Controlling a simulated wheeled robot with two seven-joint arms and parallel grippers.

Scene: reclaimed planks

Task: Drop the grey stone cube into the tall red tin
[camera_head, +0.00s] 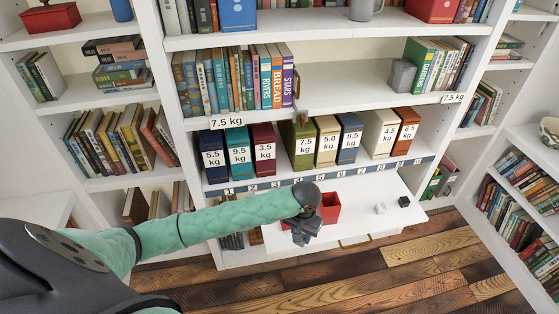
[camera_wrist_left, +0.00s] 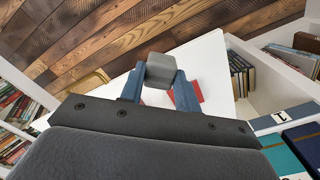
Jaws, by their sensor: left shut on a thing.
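My left gripper (camera_head: 302,236) reaches over the white fold-down surface from the left. In the left wrist view its two blue fingers (camera_wrist_left: 160,90) are shut on the grey stone cube (camera_wrist_left: 161,68), held at the fingertips. In the head view I cannot clearly tell the cube from the dark gripper. The red tin (camera_head: 329,209) stands on the surface just right of and behind the gripper, its lower part partly covered. A bit of red, likely the tin (camera_wrist_left: 198,91), shows behind a finger in the wrist view. My right gripper is not in view.
A small white cube (camera_head: 380,208) and a small black cube (camera_head: 404,201) lie on the white surface (camera_head: 372,188) to the right. Behind it, labelled boxes (camera_head: 303,140) stand in a row on a shelf. Bookshelves stand at both sides, with plank floor in front.

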